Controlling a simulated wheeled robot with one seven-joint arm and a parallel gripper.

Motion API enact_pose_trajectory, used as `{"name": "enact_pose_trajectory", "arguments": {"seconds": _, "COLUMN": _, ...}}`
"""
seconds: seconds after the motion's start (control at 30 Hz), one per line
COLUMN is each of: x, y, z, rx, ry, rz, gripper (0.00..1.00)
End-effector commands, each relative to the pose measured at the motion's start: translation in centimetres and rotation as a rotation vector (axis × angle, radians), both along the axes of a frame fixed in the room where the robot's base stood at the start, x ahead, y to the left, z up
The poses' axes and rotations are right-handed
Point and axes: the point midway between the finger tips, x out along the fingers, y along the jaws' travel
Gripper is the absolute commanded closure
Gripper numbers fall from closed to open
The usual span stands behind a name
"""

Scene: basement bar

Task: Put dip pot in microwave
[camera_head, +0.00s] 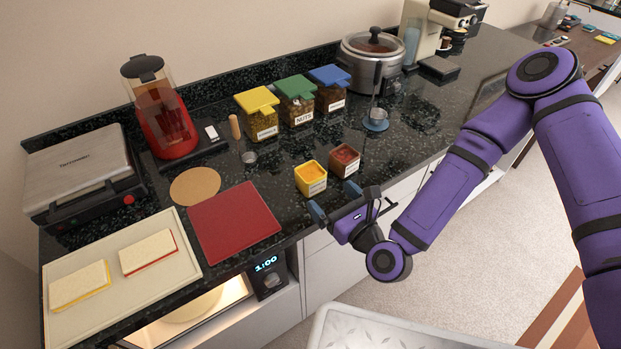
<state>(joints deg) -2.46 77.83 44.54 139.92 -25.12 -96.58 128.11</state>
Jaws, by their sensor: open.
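Two small square pots stand near the front edge of the black counter. One is a yellow pot (311,178) with an orange-yellow filling, and the other is a dark red-brown pot (344,160) to its right. Their labels are too small to read. My gripper (343,206) is open and empty, just in front of the two pots at the counter's edge, apart from them as far as I can tell. The microwave (208,309) is built in under the counter at the lower left. Its inside is lit, a round plate shows in it, and its display reads 1:00.
A red mat (233,222), a round cork mat (195,187) and a pale board (122,285) with two sandwiches lie left of the pots. Several lidded jars (296,101), a blender (163,115), a grill press (80,172) and a cooker (371,62) stand behind.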

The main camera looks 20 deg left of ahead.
Motion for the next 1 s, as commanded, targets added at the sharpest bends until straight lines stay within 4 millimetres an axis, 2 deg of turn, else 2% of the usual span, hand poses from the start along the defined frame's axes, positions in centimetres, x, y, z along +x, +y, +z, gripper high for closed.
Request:
{"name": "enact_pose_trajectory", "arguments": {"seconds": 0.2, "x": 2.1, "y": 2.5, "z": 0.1, "rx": -0.002, "ry": -0.004, "rz": 0.000, "gripper": 0.04}}
{"name": "enact_pose_trajectory", "arguments": {"seconds": 0.47, "x": 3.3, "y": 3.8, "z": 0.1, "rx": -0.003, "ry": -0.005, "rz": 0.001, "gripper": 0.04}}
{"name": "enact_pose_trajectory", "arguments": {"seconds": 0.73, "x": 5.7, "y": 6.5, "z": 0.1, "rx": -0.004, "ry": -0.005, "rz": 0.001, "gripper": 0.04}}
{"name": "enact_pose_trajectory", "arguments": {"seconds": 1.0, "x": 6.3, "y": 7.2, "z": 0.1, "rx": -0.003, "ry": -0.002, "rz": 0.001, "gripper": 0.04}}
